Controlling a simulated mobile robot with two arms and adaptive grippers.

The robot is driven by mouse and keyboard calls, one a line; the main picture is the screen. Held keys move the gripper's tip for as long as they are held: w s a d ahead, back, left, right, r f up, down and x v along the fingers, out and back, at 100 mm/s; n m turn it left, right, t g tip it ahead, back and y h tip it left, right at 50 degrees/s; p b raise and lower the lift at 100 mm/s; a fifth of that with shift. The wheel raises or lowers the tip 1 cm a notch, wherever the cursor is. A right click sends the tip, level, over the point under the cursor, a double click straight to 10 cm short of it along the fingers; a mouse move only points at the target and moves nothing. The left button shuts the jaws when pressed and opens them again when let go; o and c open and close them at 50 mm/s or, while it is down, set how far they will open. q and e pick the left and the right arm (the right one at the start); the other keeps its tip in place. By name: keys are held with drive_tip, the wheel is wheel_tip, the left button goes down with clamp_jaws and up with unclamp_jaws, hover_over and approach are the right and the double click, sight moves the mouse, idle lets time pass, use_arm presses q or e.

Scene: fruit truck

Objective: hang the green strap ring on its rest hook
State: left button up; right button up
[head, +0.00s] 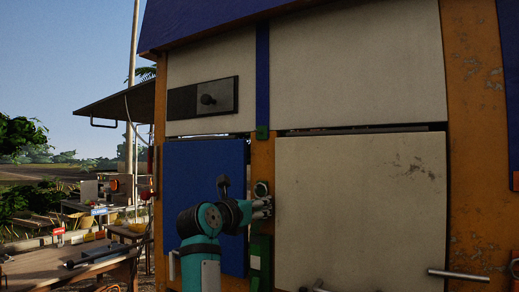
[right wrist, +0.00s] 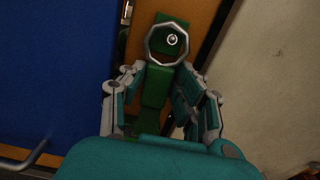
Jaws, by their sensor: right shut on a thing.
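The green strap ring (right wrist: 150,57) is a pale metal, many-sided ring on a green strap end (right wrist: 155,88). My right gripper (right wrist: 158,78) is shut on the green part just below the ring. In the right wrist view, a round, light-tipped peg (right wrist: 171,39), seemingly the rest hook, shows inside the ring's outline. I cannot tell whether the ring is over the peg or only in front of it. In the head view, the ring (head: 261,189) shows just above my right gripper (head: 262,207), at the orange post. My left gripper is not in view.
A blue panel (head: 190,165) stands left of the post and a pale panel (head: 360,190) right of it. A green buckle (head: 262,132) hangs above on a blue strap. A green piece (head: 260,255) is below. Tables (head: 75,270) stand at the far left.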

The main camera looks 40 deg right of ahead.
drive_tip(key=o, duration=1.2)
drive_tip(key=shift+w, duration=0.1)
drive_tip(key=shift+c, duration=0.2)
